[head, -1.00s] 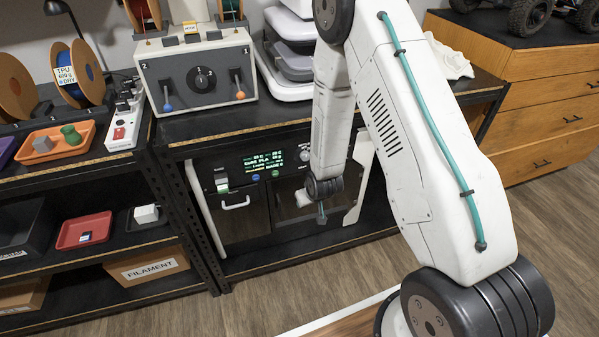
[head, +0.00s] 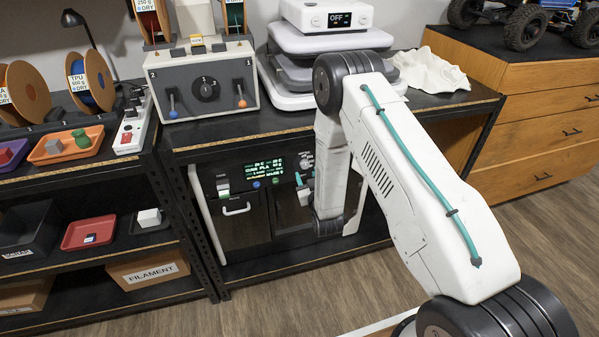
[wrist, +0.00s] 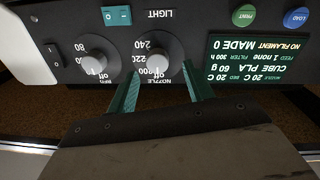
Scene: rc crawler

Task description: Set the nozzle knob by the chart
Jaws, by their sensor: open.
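The nozzle knob (wrist: 157,56) is a grey dial on the printer's dark panel, upside down in the wrist view. Its scale shows off, 200, 220 and 240, and its white mark is near off. My gripper (wrist: 163,88) is open, its teal fingers to either side just short of the knob; contact cannot be told. In the head view my gripper (head: 305,179) is small and partly hidden by my arm, in front of the panel. The printer display (wrist: 258,60) reads nozzle 20 C, CUBE PLA and NO FILAMENT. I cannot pick out a chart.
A second dial (wrist: 93,58) sits close beside the nozzle knob. The light switch (wrist: 117,15), a rocker switch (wrist: 53,56) and the print and load buttons (wrist: 244,16) are nearby. The printer stands under the black bench top (head: 235,128).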

